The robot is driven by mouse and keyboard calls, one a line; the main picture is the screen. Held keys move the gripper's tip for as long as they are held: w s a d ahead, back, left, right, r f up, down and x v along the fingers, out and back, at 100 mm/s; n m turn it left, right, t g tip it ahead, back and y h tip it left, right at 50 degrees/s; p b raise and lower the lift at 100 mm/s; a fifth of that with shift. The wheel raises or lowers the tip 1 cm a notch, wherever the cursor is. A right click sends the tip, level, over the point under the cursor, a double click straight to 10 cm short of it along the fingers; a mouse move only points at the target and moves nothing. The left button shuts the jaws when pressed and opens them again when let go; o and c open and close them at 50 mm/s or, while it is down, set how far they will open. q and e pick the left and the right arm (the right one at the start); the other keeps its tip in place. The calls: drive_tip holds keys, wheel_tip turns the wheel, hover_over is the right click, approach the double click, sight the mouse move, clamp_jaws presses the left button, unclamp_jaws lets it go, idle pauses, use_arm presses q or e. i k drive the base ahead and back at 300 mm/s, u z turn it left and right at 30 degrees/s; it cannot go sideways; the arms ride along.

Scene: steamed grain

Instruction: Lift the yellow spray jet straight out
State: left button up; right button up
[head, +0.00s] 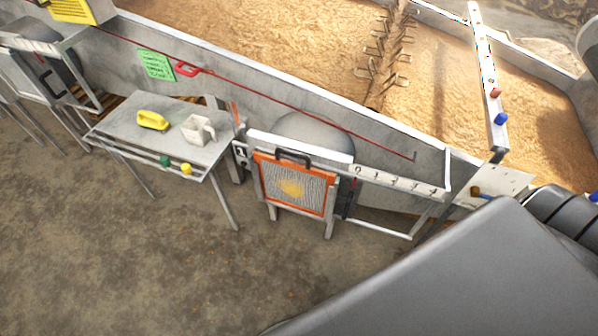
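A small round yellow piece (187,169), which looks like the yellow spray jet, sits at the front edge of a grey metal table (125,128). A similar green piece (165,160) is just left of it. How the yellow piece is seated is too small to tell. Neither of my grippers shows in the head view. A large dark grey part of my own body fills the lower right.
A yellow scoop-like object (152,120) and a pale jug (198,130) stand on the table. An orange-framed screen (295,184) stands to its right. A red piece (495,93) and a blue piece (501,119) are on a white bar over the grain bed (250,45). The floor in front is clear.

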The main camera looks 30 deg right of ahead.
sight(186, 169)
drive_tip(key=i, duration=0.25)
drive_tip(key=u, duration=0.15)
drive_tip(key=k, duration=0.5)
drive_tip(key=u, duration=1.4)
drive_tip(key=i, duration=1.45)
drive_tip(key=z, duration=0.35)
